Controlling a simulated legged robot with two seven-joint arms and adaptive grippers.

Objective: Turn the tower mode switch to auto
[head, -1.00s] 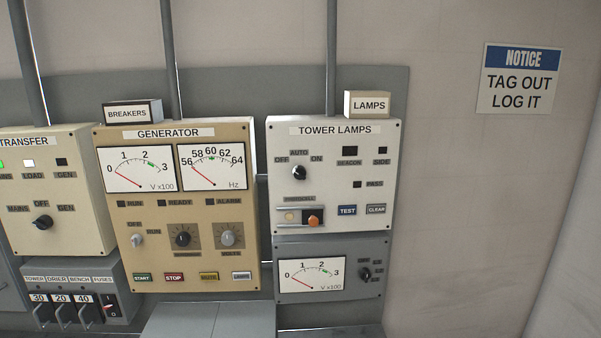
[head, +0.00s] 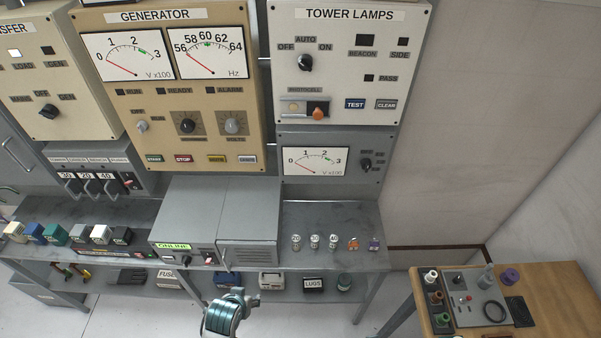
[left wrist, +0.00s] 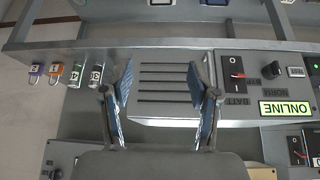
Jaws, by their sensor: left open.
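The TOWER LAMPS panel (head: 350,92) is at the upper right of the head view. Its mode switch is a black round knob (head: 305,63) with OFF at its left, AUTO above and ON at its right. The knob's pointer is too small to read surely. My left gripper (left wrist: 163,92) is open and empty in the left wrist view, its two fingers spread over the grey ONLINE box, well below the panel. A teal part of my arm shows at the bottom of the head view. The switch is not in the wrist view. My right gripper is not in view.
The GENERATOR panel (head: 203,130) is left of the tower panel. The grey ONLINE box (head: 250,210) stands on the metal bench below, with several small tagged items to its right. A wooden table (head: 570,290) is at the lower right. Air before the tower panel is clear.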

